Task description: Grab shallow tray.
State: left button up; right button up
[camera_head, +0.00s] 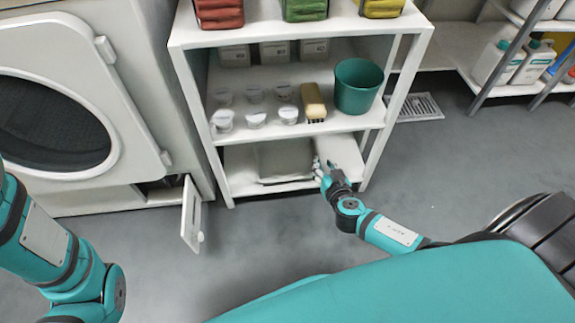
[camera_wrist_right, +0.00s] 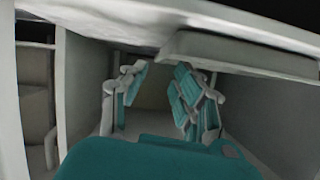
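A shallow tray (camera_head: 284,162), pale grey and rectangular, lies flat on the bottom shelf of a white rack. My right gripper (camera_head: 321,170) is at the front of that shelf, just right of the tray. In the right wrist view the right gripper (camera_wrist_right: 158,95) has its fingers spread with an empty gap between them. A pale slab-like edge (camera_wrist_right: 240,54) crosses the upper right of that view; I cannot tell whether it is the tray. My left arm shows at the left of the head view, but its gripper is out of the picture.
The white rack (camera_head: 191,95) has a green bin (camera_head: 357,86), a brush (camera_head: 314,102) and several small white cups on its middle shelf, close above. A front-loading machine (camera_head: 134,107) stands left with a small flap (camera_head: 191,214) open. The grey floor (camera_head: 256,245) in front is clear.

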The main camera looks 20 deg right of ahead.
jog(key=shift+b+x, duration=0.3)
jog(key=shift+x, duration=0.9)
jog(key=b+x, duration=0.3)
jog(key=x, duration=0.1)
jog(key=shift+w, duration=0.55)
jog(key=shift+r, duration=0.1)
grip_shut()
